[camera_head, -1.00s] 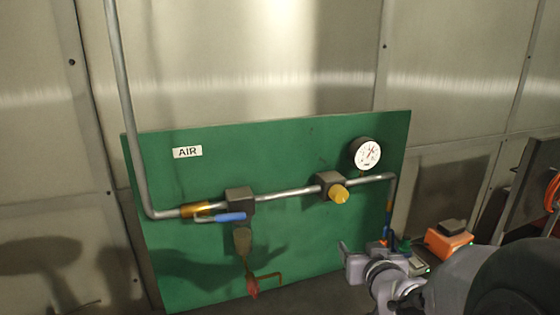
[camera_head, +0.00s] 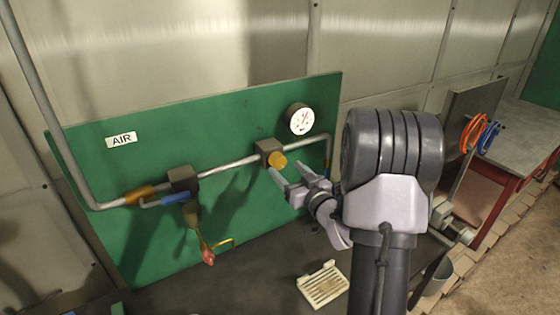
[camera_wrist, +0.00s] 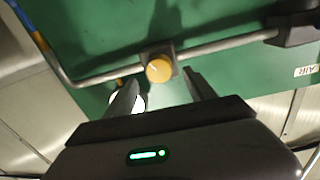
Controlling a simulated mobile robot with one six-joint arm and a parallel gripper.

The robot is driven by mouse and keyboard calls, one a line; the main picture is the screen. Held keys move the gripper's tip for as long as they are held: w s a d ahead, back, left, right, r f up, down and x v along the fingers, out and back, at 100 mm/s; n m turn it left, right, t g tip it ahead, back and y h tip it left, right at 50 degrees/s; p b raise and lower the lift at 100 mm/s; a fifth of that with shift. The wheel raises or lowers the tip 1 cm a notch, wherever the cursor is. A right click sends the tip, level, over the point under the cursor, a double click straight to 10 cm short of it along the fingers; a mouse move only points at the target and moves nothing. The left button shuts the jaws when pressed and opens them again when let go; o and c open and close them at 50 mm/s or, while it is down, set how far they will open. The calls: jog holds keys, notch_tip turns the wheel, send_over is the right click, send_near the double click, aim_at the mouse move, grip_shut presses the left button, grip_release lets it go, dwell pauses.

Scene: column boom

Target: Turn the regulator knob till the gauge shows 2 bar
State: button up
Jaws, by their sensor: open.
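The yellow regulator knob (camera_head: 278,160) sits on a dark block (camera_head: 266,147) on the grey pipe of the green panel. My gripper (camera_head: 286,171) is open, its fingers pointing at the knob from the front. In the wrist view the knob (camera_wrist: 159,70) shows between the two fingertips (camera_wrist: 161,77), with a pale mark on its face. I cannot tell whether the fingers touch it. The round white gauge (camera_head: 300,119) is above and right of the knob. Its needle is too small to read. In the wrist view the gauge (camera_wrist: 140,102) is mostly hidden behind a finger.
A blue-handled valve (camera_head: 174,198) sits on the pipe to the left, with a red-ended part (camera_head: 208,257) hanging below. A slotted cream tray (camera_head: 324,285) lies on the dark surface below. Orange and blue hoses (camera_head: 480,133) hang at the right near a bench (camera_head: 522,128).

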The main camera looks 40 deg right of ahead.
aim_at(280, 163)
jog(key=w, duration=0.4)
jog(key=shift+w+d, duration=0.25)
jog(key=shift+w, duration=0.15)
jog(key=c, duration=1.4)
